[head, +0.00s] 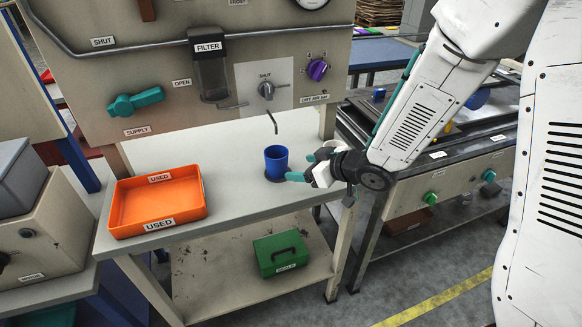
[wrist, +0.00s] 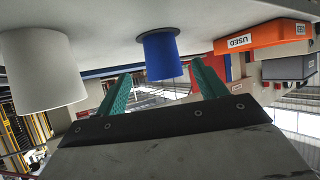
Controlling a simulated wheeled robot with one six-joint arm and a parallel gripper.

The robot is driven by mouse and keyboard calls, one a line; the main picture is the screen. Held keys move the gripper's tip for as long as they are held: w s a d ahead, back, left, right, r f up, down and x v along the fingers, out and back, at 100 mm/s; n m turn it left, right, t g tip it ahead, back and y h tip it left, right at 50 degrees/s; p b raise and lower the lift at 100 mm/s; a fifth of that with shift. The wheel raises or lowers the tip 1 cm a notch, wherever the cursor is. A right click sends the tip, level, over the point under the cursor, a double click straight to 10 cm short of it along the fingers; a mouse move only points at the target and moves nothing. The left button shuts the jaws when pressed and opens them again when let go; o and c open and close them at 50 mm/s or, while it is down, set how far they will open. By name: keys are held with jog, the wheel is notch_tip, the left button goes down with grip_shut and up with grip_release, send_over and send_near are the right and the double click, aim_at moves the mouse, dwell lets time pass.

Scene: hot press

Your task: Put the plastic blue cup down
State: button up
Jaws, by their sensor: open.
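The blue cup (head: 276,160) stands upright on a small dark round pad on the grey-white table, below the thin spout of the panel. My gripper (head: 303,167) is open just to the right of the cup, with its teal fingers pointing towards it. The wrist view is upside down. In it the blue cup (wrist: 161,58) shows between the two teal fingers of my gripper (wrist: 160,78), a little beyond their tips. The fingers are apart from the cup, and nothing is held.
An orange tray (head: 158,201) marked USED sits at the table's left. A white tapered cylinder (wrist: 42,72) stands close by in the wrist view. The panel (head: 205,70) with its knobs rises behind. A green box (head: 281,253) is on the lower shelf.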

jog(key=shift+v, duration=1.8)
jog(key=s+d+r+m+h, duration=0.3)
jog(key=d+r+h, duration=0.2)
jog(key=d, duration=0.3)
jog(key=s+d+r+m+h, duration=0.3)
jog(key=d+r+h, duration=0.2)
jog(key=d, duration=0.4)
jog(key=s+r+m+g, duration=0.1)
jog(key=s+r+g, duration=0.1)
jog(key=s, duration=0.9)
jog(key=s+r+m+g+y, duration=0.1)
jog(key=s+g, duration=0.4)
jog(key=s, duration=0.6)
notch_tip(320, 180, up, 3)
jog(key=shift+s+a+f+m, duration=0.15)
jog(key=shift+a+m, duration=0.1)
jog(key=shift+m, duration=0.55)
